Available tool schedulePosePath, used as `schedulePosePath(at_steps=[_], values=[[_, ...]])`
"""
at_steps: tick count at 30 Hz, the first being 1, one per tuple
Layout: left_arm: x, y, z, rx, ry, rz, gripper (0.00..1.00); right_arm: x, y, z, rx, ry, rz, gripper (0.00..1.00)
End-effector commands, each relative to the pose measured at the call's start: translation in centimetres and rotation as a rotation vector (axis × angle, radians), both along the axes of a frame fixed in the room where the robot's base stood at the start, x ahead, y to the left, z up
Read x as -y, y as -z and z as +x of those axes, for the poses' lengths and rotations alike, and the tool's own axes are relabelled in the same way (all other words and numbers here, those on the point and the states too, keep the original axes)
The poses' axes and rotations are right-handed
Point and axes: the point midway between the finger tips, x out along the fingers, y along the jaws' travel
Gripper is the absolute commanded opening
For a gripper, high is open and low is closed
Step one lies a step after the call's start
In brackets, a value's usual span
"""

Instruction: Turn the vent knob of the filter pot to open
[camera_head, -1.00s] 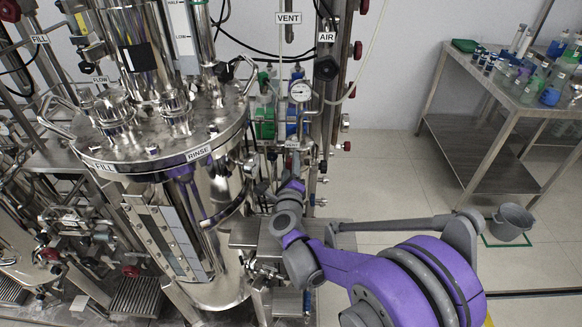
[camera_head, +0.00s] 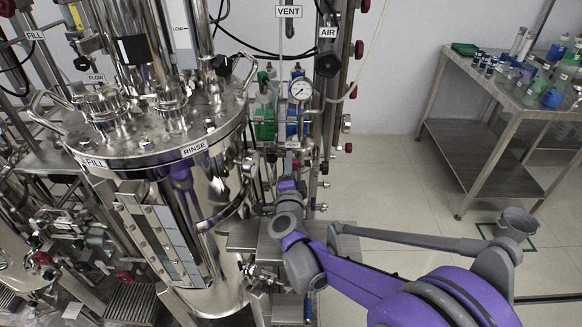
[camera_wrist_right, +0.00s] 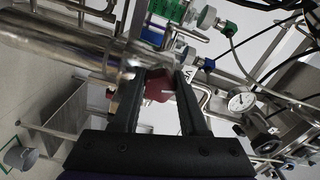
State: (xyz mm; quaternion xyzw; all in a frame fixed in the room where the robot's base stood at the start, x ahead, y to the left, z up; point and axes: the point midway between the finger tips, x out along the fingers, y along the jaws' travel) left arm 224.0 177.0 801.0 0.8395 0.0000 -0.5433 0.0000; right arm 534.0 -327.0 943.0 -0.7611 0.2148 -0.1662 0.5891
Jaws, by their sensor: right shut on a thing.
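In the right wrist view, a dark red knob (camera_wrist_right: 159,86) sits between the two dark fingers of my right gripper (camera_wrist_right: 160,92), which is shut on it. A steel pipe or body runs beside it on the left. In the head view my right gripper (camera_head: 290,180) reaches to the fittings right of the large steel vessel (camera_head: 215,215), under a small white label (camera_head: 291,145). My wrist largely hides the knob there, and its angle cannot be read. A larger VENT label (camera_head: 289,11) hangs higher up. My left gripper is not in view.
A pressure gauge (camera_head: 300,89), green fittings (camera_head: 264,122) and blue fittings (camera_head: 297,122) crowd the space just above the gripper. A steel table (camera_head: 510,85) with bottles stands at the right, with a grey bucket (camera_head: 515,224) near it. The floor between is clear.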

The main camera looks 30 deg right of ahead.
Motion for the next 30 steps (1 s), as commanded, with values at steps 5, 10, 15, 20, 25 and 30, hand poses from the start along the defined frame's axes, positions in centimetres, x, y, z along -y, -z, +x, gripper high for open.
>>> schedulePosePath(at_steps=[5, 10, 15, 20, 25, 30], values=[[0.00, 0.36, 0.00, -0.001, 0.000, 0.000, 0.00, -0.01, 0.10, -0.04, -0.038, 0.000, -0.062, 0.00], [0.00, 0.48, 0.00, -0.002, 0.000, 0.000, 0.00, -0.01, 0.07, -0.04, -0.058, 0.000, -0.095, 0.00], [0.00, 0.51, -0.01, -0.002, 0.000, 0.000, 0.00, -0.01, 0.05, -0.04, -0.065, -0.001, -0.106, 0.00], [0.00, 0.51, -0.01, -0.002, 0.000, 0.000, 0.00, -0.01, 0.05, -0.04, -0.065, -0.001, -0.106, 0.00], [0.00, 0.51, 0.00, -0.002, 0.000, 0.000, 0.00, -0.02, 0.05, -0.04, -0.065, -0.001, -0.106, 0.45], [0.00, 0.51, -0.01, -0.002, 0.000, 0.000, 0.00, -0.01, 0.04, -0.03, -0.065, -0.001, -0.106, 0.73]])
